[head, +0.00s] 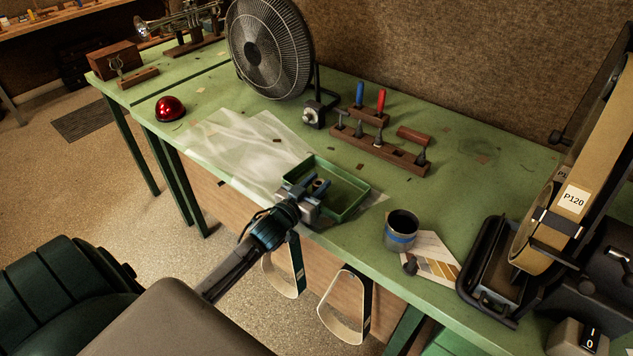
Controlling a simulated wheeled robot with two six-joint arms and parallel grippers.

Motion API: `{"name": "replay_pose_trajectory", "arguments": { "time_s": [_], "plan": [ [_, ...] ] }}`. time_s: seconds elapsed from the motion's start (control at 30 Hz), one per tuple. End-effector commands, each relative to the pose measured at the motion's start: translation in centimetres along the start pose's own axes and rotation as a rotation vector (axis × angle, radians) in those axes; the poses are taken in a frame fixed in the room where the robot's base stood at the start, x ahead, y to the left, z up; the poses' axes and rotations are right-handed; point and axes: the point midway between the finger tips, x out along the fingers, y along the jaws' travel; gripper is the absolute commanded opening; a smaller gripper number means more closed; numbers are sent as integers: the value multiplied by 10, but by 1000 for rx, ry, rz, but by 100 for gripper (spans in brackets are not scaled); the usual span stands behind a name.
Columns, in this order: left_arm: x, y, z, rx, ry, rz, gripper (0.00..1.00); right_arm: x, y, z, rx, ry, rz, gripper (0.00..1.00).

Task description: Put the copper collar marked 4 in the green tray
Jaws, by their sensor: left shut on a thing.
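The green tray (357,180) lies on the green bench near its front edge, with its rim and part of its floor showing. My left gripper (317,190) is over the tray's left front corner. It is shut on a small brownish ring-like piece (321,185), which looks like the copper collar. Its mark is too small to read, and the gripper partly hides it. I cannot tell whether the piece touches the tray. My right gripper is not in view.
A translucent sheet (239,147) lies left of the tray. Behind are a wooden tool rack (385,149), a fan (262,48) and a red dome (170,108). A belt sander (548,215) fills the far right.

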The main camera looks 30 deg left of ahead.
Motion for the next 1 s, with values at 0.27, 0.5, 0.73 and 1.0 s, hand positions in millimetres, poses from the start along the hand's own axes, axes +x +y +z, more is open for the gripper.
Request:
{"name": "replay_pose_trajectory", "arguments": {
  "time_s": [0.27, 0.5, 0.73, 1.0],
  "plan": [
    [0, 0, 2, 1, 2, 1, 4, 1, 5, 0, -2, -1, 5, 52],
    [0, 0, 4, 1, 1, 0, 52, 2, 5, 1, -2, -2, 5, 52],
    [0, 0, 3, 1, 1, 0, 52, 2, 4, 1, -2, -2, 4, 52],
    [-15, 0, 7, 7, -3, 2, 52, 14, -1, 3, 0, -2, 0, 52]
  ]
}}
